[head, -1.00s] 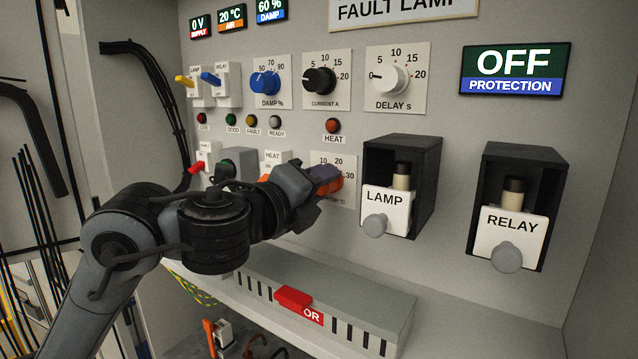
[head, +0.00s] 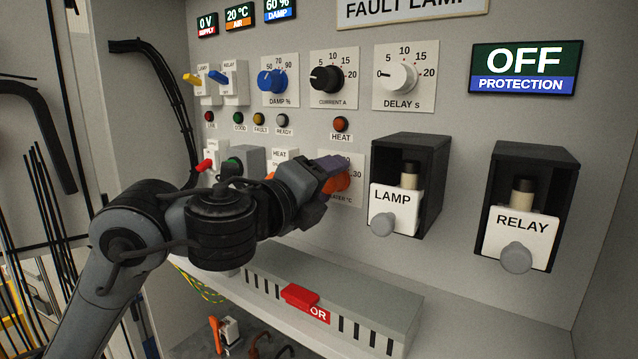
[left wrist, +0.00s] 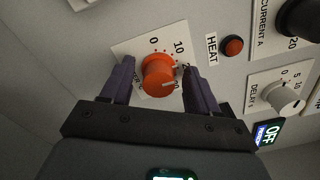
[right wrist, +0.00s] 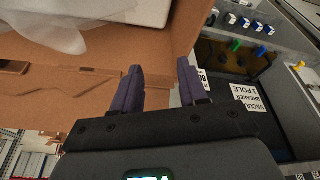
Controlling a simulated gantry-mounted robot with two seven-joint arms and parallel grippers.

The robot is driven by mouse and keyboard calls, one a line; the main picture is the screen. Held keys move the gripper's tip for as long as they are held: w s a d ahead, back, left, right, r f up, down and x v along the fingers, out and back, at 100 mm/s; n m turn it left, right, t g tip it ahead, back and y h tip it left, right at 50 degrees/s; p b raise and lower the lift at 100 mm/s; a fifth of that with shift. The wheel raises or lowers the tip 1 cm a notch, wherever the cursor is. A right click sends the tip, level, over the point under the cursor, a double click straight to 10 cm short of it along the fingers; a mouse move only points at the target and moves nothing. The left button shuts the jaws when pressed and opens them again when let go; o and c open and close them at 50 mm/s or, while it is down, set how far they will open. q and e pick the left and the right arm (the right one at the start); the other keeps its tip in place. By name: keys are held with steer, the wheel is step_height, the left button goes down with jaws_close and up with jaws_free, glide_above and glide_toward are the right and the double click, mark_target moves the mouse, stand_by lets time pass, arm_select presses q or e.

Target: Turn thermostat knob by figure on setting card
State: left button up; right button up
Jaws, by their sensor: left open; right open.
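The orange thermostat knob (head: 341,183) sits on a white scale plate low on the panel, partly hidden by my left gripper (head: 326,174) in the head view. In the left wrist view the knob (left wrist: 158,76) lies between the two purple fingers of my left gripper (left wrist: 157,68). The fingers are open, one on each side, with gaps to the knob's sides. A pale mark shows on the knob's right side; some scale figures are covered. My right gripper (right wrist: 160,65) is open and empty, over a cardboard box. I cannot make out a setting card.
The HEAT lamp (head: 340,124) is above the knob. The LAMP box (head: 408,180) and RELAY box (head: 527,210) jut out to its right. A grey slotted duct (head: 370,300) with a red OR piece runs below. Cardboard box walls (right wrist: 60,90) lie around my right gripper.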

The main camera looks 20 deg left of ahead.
arm_select(q)
steer(key=b+v, duration=0.1)
steer(key=v, duration=0.8)
steer(key=shift+s+r+b, duration=0.1)
steer(key=shift+s+b, duration=0.2)
steer(key=shift+s, duration=0.1)
steer(key=shift+s+a, duration=0.2)
steer(key=shift+s, duration=0.3)
